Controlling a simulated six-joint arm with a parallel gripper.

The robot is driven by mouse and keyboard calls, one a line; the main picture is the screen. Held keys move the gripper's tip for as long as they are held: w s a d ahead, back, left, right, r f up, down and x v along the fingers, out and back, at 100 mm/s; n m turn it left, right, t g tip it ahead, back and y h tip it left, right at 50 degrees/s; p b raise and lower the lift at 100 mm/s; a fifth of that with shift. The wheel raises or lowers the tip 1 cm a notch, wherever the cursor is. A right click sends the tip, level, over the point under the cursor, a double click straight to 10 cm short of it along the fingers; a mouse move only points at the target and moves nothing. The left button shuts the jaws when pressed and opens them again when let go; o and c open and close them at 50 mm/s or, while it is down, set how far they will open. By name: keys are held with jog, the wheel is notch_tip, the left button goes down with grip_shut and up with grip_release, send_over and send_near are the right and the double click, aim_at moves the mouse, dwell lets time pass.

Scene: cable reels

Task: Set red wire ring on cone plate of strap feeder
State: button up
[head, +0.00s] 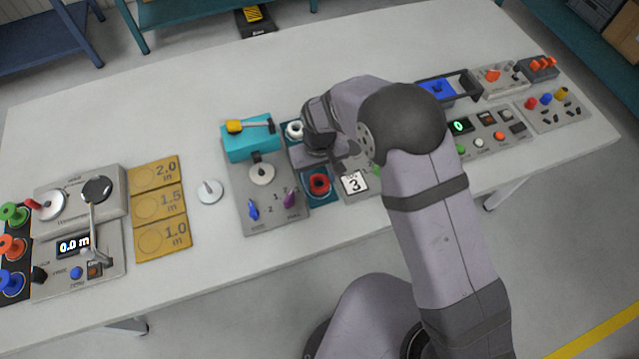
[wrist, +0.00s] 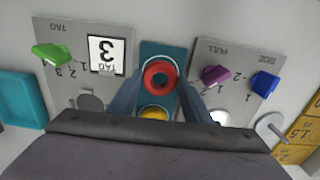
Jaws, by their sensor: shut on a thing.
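The red wire ring (head: 319,184) is at the near end of a teal strip (head: 324,198); it also shows in the wrist view (wrist: 159,74). My gripper (wrist: 159,76) points down over the strip, its two fingers on either side of the red ring and shut on it. I cannot tell whether the ring is clear of the strip. To the left is a grey panel (head: 268,219) with a round pale plate with a small centre peak (head: 262,173), blue and purple knobs. The plate is partly hidden by my gripper body in the wrist view. No ring shows on the plate.
A white ring (head: 294,130) and a yellow ring (wrist: 153,113) sit further along the strip. A teal block (head: 247,147) with a yellow-headed tool stands behind the plate. A TAG panel (wrist: 62,75) adjoins the strip. A loose disc (head: 210,191) lies left, near yellow length boards (head: 160,207).

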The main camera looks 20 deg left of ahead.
notch_tip(320, 180, up, 6)
jog(key=p, duration=0.4)
jog(key=shift+a+r, duration=0.1)
jog(key=shift+s+a+r+b, duration=0.25)
jog(key=shift+s+a, duration=0.3)
jog(key=shift+a, duration=2.1)
jog(key=shift+s+a+r+b, duration=0.2)
jog(key=shift+s+a+b, duration=0.3)
jog(key=shift+a, duration=2.1)
jog(key=shift+s+a+r+b, duration=0.2)
jog(key=shift+s+a, duration=0.4)
jog(key=shift+a, duration=2.05)
jog(key=shift+f+b, duration=1.35)
jog(key=shift+f, duration=0.95)
jog(key=shift+f, duration=0.1)
